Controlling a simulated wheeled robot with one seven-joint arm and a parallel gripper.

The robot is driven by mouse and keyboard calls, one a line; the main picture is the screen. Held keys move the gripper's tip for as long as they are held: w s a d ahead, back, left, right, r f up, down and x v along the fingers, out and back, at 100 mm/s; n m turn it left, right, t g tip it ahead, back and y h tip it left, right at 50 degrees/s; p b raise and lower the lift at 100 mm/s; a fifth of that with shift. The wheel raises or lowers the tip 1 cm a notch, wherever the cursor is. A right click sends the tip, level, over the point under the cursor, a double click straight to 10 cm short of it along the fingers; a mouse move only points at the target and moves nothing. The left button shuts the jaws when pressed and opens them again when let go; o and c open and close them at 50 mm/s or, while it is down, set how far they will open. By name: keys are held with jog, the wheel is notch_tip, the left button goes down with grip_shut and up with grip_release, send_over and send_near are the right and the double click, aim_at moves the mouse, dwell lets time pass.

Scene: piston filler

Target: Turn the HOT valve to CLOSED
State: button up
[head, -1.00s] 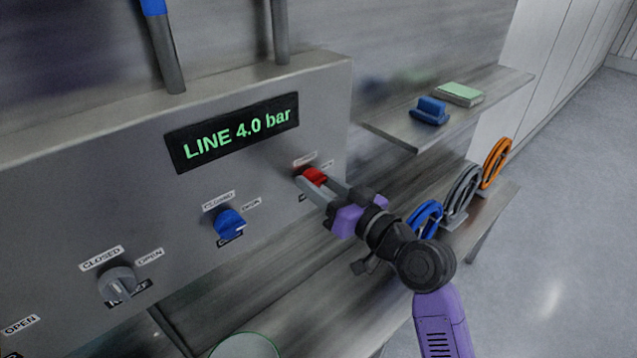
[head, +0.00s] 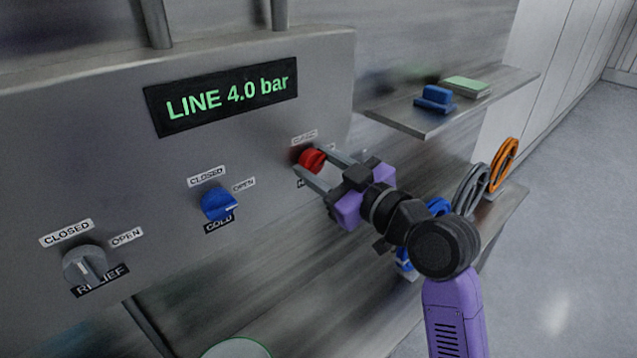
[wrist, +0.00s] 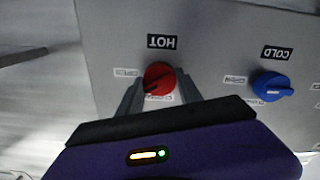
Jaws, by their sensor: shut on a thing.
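The red HOT valve knob (head: 312,160) is on the right of the grey panel. It also shows in the wrist view (wrist: 158,78), where the picture is upside down and the HOT label (wrist: 162,42) reads inverted. My gripper (head: 314,164) is shut on the red knob, with one finger on each side of it; the same fingers show in the wrist view (wrist: 158,88). The knob's CLOSED label (wrist: 160,98) is partly hidden. A dark mark sits on the knob's lower left in the wrist view; I cannot tell its exact setting.
The blue COLD knob (head: 220,204) and the grey RELIEF knob (head: 85,264) are to the left. The display (head: 222,97) reads LINE 4.0 bar. A shelf (head: 400,115) at right holds a blue object (head: 434,99) and a green-topped block (head: 467,87). Coloured rings stand below.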

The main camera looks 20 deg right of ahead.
jog(key=n+b, duration=0.6)
jog(key=shift+f+b, duration=0.3)
jog(key=shift+b, duration=0.05)
jog(key=n+b, duration=0.4)
jog(key=n, duration=0.1)
jog(key=shift+a+r, duration=0.1)
jog(key=shift+r+n, duration=0.1)
jog(key=shift+n, duration=0.3)
jog(key=o, duration=1.4)
jog(key=shift+c, duration=0.2)
jog(key=shift+s, duration=0.15)
jog(key=v, duration=0.7)
jog(key=shift+s+b, duration=0.3)
jog(key=shift+b, duration=0.15)
